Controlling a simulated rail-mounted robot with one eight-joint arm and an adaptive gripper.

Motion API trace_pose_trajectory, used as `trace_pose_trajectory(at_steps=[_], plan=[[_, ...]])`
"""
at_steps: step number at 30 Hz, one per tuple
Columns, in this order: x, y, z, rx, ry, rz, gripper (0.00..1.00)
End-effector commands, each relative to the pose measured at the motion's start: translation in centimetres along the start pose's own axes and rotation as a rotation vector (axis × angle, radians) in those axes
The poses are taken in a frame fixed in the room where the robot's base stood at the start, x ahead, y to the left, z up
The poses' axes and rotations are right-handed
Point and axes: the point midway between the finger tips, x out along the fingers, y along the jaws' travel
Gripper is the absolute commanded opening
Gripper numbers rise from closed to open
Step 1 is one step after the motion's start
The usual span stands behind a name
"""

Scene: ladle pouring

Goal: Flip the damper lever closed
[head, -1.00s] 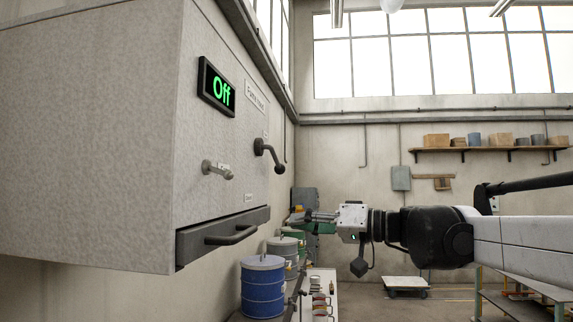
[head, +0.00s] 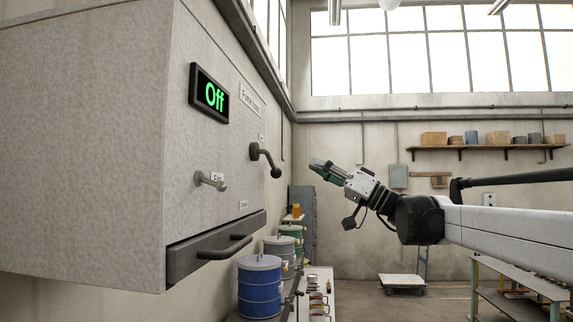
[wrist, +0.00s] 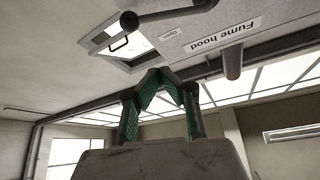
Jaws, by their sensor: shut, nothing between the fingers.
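The damper lever (head: 265,158) is a dark bent lever with a round knob, on the side panel of the grey fume hood (head: 105,130). In the head view its knob points right and slightly down. My gripper (head: 319,166) is shut and empty, to the right of the lever in the picture, with its fingers tilted up to the left. It appears apart from the lever. In the wrist view the green-padded fingers (wrist: 163,77) meet at their tips, and the dark lever (wrist: 170,14) crosses the top edge, partly cut off. A small "Open" label (wrist: 168,36) is near it.
A blue drum (head: 260,288) and other drums stand below. Open air surrounds my gripper.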

Motion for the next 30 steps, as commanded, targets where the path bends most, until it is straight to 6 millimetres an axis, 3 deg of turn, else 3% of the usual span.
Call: trace_pose_trajectory(at_steps=[5,19,30], plan=[[1.5,-0.1,-0.1,0.002,-0.001,-0.001,0.00],[10.1,-0.1,-0.1,0.002,-0.002,-0.001,0.00],[8.8,-0.1,3.5,0.001,-0.001,0.000,0.00]])
